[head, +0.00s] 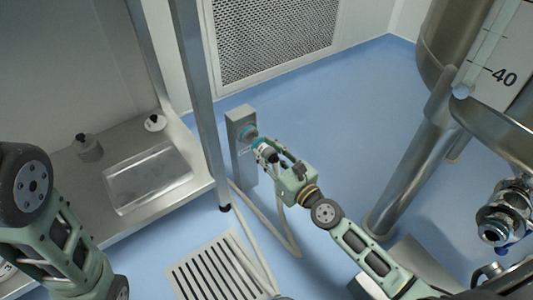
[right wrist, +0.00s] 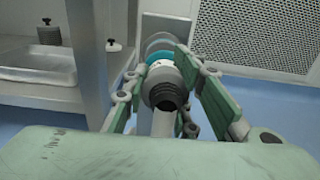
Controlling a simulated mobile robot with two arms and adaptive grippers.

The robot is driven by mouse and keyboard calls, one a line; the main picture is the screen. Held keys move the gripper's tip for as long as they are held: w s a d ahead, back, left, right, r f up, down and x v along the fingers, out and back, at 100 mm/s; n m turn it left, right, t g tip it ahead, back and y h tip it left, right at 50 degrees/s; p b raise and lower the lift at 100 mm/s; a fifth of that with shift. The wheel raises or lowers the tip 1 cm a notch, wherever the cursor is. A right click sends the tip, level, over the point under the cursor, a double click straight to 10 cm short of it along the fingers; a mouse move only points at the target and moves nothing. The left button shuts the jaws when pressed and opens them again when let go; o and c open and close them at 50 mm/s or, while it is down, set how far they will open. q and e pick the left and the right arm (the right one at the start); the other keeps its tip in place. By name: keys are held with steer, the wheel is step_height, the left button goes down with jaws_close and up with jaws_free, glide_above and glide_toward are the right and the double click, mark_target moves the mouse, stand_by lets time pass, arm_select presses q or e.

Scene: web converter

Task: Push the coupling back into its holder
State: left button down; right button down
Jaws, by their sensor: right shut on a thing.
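The coupling (right wrist: 166,84) is a grey, ribbed cylinder with a white band and a teal ring, seen end-on in the right wrist view. In the head view it shows as a small white and teal piece (head: 261,146). My right gripper (head: 268,154) is shut on it, with one finger on each side. The holder (head: 241,154) is a grey post with a round socket (head: 249,132) near its top. The coupling is in front of this socket, in line with it. I cannot tell how far it sits in. My left arm shows at the left, but its gripper is out of view.
A grey hose (head: 285,232) hangs below my right gripper and runs over the blue floor past a drain grate (head: 215,270). A steel bench (head: 188,187) and post (head: 199,95) stand left of the holder. A steel vessel leg (head: 410,165) stands right.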

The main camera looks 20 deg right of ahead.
mark_target(260, 147)
steer(key=shift+w+a, duration=0.2)
steer(key=shift+w, duration=0.4)
stand_by(0.6)
steer(key=shift+x, duration=0.85)
steer(key=shift+w+a, duration=0.15)
steer(key=shift+w, duration=0.25)
stand_by(0.5)
steer(key=c, duration=1.3)
jaws_free()
steer(key=shift+c, duration=0.2)
steer(key=shift+s, duration=0.3)
steer(key=v, duration=1.1)
steer(key=shift+s, duration=0.2)
